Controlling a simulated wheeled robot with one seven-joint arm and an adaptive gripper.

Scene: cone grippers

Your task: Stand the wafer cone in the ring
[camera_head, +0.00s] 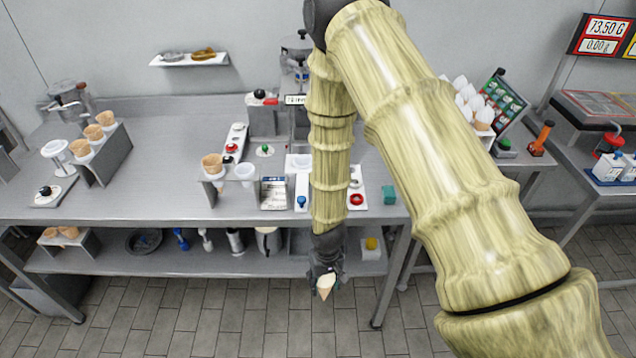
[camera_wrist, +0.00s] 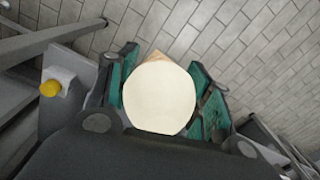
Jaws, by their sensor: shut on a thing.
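My gripper (camera_head: 326,278) is shut on a wafer cone (camera_head: 325,291), held point down in front of the bench's lower shelf. In the wrist view, the cone's pale round top (camera_wrist: 159,98) faces the camera, between green-padded fingers; a bit of tan wafer (camera_wrist: 157,57) shows beyond it. Another white round holder (camera_head: 53,149) stands at the left. I cannot tell which of these is the ring. My gripper is apart from and below them.
The steel bench (camera_head: 135,195) has its front edge above and behind my gripper. At its left, a rack (camera_head: 112,158) holds several cones. The lower shelf (camera_head: 200,262) carries small tools and a yellow-topped block (camera_head: 371,244). The tiled floor (camera_head: 240,320) in front is clear.

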